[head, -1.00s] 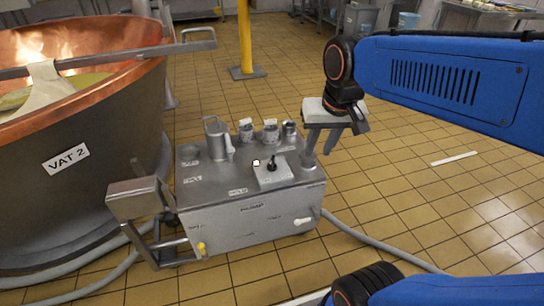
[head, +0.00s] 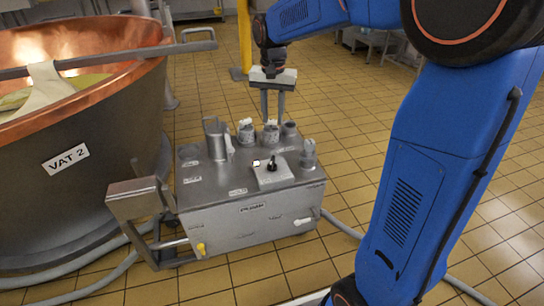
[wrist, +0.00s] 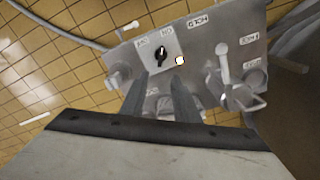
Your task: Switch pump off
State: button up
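The pump (head: 250,218) is a grey metal box with a "PUMP" label, standing on the tiled floor beside the vat. A light plate on its top carries a small black switch knob (head: 273,163), which also shows in the wrist view (wrist: 161,51) with ON and OFF labels beside it. I cannot tell for sure which label the knob points to. A small white lamp (head: 256,163) next to the plate looks lit. My gripper (head: 273,116) is above the pump's back part, fingers pointing down, apart and empty. In the wrist view its fingers (wrist: 166,84) reach toward the knob without touching it.
The copper vat marked "VAT 2" (head: 60,205) is at the left. A yellow post (head: 243,40) stands behind. Hoses (head: 342,226) lie on the floor.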

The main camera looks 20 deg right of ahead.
aim_at(272, 160)
jog(key=f, duration=1.7)
jog(key=shift+w+a+f, duration=0.1)
jog(key=shift+w+f, duration=0.1)
jog(key=shift+f, duration=0.1)
jog(key=shift+c, duration=0.7)
grip_shut()
